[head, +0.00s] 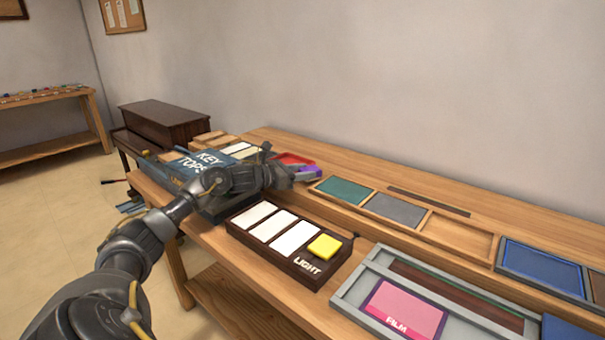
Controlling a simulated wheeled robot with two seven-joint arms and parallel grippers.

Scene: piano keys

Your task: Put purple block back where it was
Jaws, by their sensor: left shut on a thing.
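My left arm reaches in from the left, and its gripper (297,177) is over the bench, shut on the purple block (314,171). Only part of the block shows past the fingers. The block is near the red tray (292,158); I cannot tell whether it touches the tray or the bench. Several framed recesses lie to the right: one with a green panel (344,190), one with a grey panel (396,209), and an empty wooden one (458,235). My right gripper is not in view.
A dark holder marked LIGHT (312,272) with white tiles and a yellow block (324,246) stands in front. A grey tray (350,293) holds a pink FILM panel (403,310). A blue KEY TOPS box (205,163) is partly behind my arm. The wooden bench's (520,216) back strip is mostly clear.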

